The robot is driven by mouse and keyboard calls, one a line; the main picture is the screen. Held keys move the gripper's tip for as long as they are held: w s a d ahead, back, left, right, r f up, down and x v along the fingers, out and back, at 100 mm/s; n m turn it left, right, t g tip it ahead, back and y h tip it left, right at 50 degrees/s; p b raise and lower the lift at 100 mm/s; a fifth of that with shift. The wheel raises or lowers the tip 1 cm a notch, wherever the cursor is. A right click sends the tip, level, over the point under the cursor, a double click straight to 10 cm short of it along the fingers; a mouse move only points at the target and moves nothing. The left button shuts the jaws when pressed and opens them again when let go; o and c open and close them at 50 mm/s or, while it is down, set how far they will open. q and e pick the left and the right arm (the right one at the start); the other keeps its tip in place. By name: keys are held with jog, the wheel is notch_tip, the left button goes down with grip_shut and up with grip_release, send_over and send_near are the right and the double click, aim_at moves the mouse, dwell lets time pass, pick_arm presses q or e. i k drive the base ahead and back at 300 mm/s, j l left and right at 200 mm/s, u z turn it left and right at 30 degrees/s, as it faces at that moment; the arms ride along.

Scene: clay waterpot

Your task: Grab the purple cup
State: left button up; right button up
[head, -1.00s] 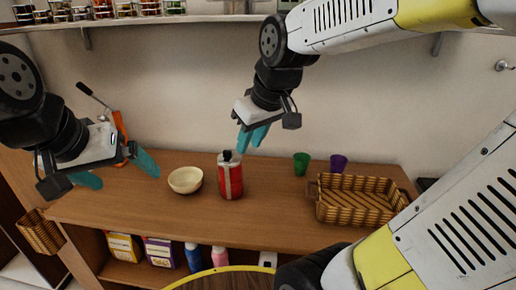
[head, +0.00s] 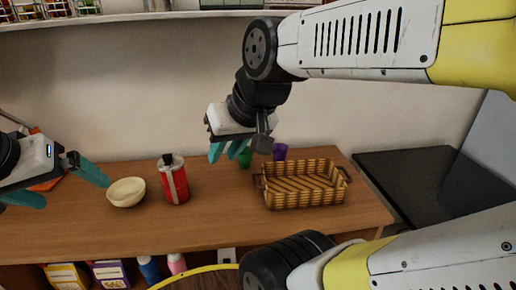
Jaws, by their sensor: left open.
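The purple cup (head: 280,152) stands at the back of the wooden counter, behind the wicker basket; its lower part is hidden by the basket. A green cup (head: 245,158) stands just left of it, partly covered by my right gripper. My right gripper (head: 227,150) hangs in front of the wall with its teal fingers pointing down, left of the purple cup in the picture and apart from it. Its fingers overlap in this view, so its opening is unclear. My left gripper (head: 62,185) is at the far left, open and empty, with its fingers wide apart.
A wicker basket (head: 304,201) sits on the counter (head: 225,215), right of centre. A red canister (head: 173,182) and a cream bowl (head: 127,199) stand left of it. A dark surface (head: 410,180) lies to the right. Boxes and bottles fill the shelf below.

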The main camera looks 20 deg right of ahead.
aim_at(280, 150)
jog(key=z, duration=1.2)
